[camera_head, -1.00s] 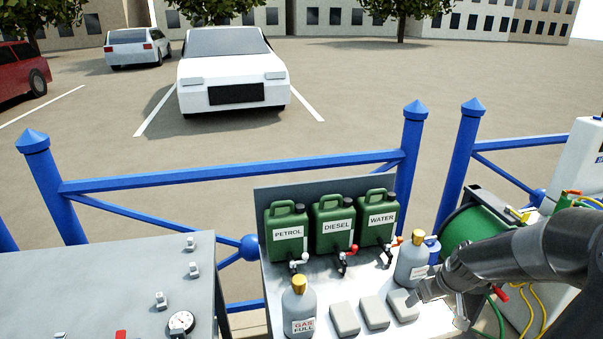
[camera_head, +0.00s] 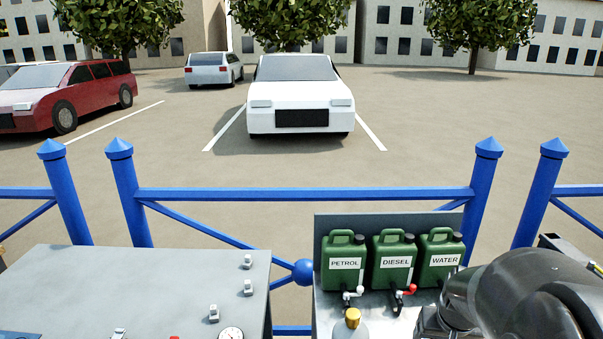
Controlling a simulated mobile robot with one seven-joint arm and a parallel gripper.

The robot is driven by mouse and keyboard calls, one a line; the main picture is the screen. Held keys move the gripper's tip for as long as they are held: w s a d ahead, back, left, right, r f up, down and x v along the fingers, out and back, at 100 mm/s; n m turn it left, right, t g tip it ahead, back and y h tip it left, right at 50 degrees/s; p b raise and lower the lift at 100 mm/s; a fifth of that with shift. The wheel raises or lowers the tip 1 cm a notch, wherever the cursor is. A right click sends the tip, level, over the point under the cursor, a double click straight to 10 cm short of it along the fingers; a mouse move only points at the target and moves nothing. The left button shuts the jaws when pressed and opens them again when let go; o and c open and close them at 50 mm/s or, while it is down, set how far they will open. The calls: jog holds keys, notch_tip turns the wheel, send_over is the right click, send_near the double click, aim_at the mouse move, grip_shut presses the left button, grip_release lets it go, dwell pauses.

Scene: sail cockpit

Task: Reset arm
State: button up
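My arm shows at the lower right as large dark grey links (camera_head: 540,295), close to the camera. My gripper's fingertips cannot be made out in this view, so whether it is open or shut and whether it holds anything is not visible. The arm covers the right part of the station with the green jerrycans, just below and beside the can labelled WATER (camera_head: 440,258).
Cans labelled PETROL (camera_head: 344,265) and DIESEL (camera_head: 393,262) stand left of the arm. A gas bottle with a yellow cap (camera_head: 352,320) is cut off below. A grey panel (camera_head: 150,285) lies left. A blue railing (camera_head: 310,194) runs behind; cars are parked beyond.

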jog(key=s+a+r+n+t+y, duration=0.1)
jog(key=s+a+r+n+t, duration=0.1)
jog(key=s+a+r, duration=0.9)
jog(key=a+r+n, duration=0.1)
jog(key=a, duration=0.2)
jog(key=shift+r, duration=0.25)
